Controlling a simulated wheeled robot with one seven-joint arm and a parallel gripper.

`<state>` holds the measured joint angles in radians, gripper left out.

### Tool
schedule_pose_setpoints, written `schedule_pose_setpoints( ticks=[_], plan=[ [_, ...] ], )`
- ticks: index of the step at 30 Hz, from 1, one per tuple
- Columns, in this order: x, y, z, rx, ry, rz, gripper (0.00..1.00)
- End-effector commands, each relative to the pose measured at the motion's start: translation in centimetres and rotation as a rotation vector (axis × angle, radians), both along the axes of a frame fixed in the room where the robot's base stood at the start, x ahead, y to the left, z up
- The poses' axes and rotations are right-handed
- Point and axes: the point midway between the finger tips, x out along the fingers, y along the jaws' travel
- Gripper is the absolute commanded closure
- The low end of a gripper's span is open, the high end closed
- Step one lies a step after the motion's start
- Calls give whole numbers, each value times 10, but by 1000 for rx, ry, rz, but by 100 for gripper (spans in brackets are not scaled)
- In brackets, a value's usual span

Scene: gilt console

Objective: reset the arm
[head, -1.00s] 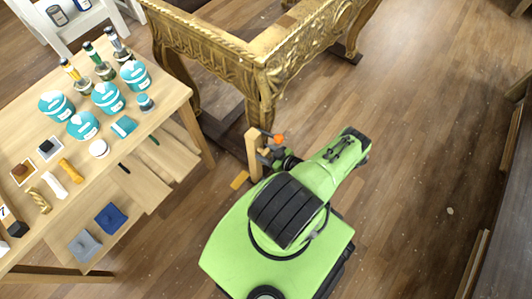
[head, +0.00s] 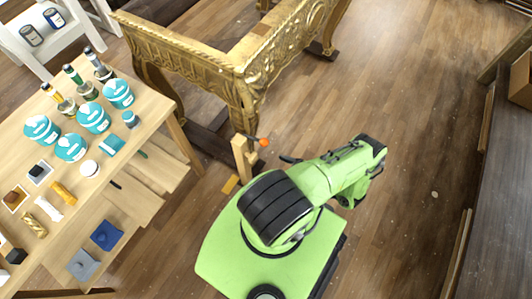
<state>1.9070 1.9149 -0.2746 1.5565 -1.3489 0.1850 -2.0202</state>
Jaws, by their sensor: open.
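My green arm rises from my green base and folds toward the right in the head view. My gripper (head: 290,158) shows only as a dark tip past the left side of the arm; most of it is hidden behind the arm links. It is open, and I see nothing held in it. It is apart from the wooden post (head: 243,160) and the small orange-tipped item (head: 264,142) beside that post.
The carved gilt console (head: 240,65) stands close behind the post. A wooden table (head: 155,105) at left bears teal tubs (head: 93,117), brushes and small samples. A white shelf (head: 25,45) is at far left.

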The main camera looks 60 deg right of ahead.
Motion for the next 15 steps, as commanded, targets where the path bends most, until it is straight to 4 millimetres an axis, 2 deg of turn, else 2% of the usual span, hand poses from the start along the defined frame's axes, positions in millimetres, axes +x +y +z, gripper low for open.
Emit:
schedule_pose_setpoints(
  ticks=[1, 5, 15],
  plan=[
    [-8, -1, 4, -2, 0, -2, 30],
    [-19, -1, 8, -1, 1, 0, 30],
    [-20, -1, 8, -1, 0, 1, 30]
  ],
)
